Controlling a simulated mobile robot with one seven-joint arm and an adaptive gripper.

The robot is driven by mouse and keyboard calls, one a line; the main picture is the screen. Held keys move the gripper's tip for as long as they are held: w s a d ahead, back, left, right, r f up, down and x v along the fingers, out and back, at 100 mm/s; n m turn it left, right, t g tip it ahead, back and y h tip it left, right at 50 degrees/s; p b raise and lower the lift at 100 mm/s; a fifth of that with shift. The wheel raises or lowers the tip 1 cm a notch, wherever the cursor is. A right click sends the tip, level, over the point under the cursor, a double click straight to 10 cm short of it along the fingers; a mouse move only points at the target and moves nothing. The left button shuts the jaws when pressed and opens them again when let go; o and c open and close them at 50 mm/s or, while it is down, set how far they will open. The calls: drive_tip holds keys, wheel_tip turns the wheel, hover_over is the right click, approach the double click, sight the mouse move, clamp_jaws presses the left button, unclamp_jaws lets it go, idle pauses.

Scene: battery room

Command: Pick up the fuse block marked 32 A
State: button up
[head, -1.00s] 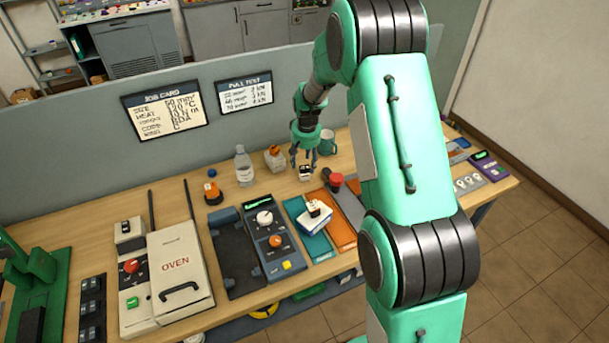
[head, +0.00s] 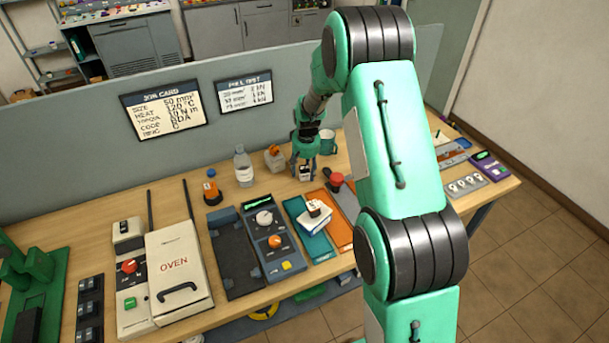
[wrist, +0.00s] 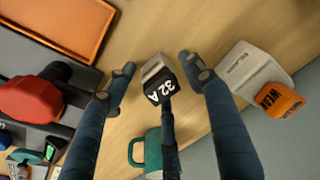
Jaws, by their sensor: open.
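The fuse block (wrist: 158,84) is a small block with a light grey part and a black face reading "32 A". In the head view the fuse block (head: 305,174) stands on the wooden bench, partly covered by my fingers. In the head view my gripper (head: 304,164) is low over the bench at the block.
A grey block with an orange top (wrist: 245,80) lies close to the right finger. A teal mug (head: 328,142) stands just behind my gripper. A red button (head: 336,180) and an orange tray (head: 337,232) are in front and to the right. A clear bottle (head: 243,168) stands left.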

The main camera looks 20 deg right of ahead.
sight(304, 167)
idle(0.4)
drive_tip(key=c, duration=1.3)
drive_tip(key=shift+r+p, duration=0.9)
drive_tip(key=shift+r, duration=4.1)
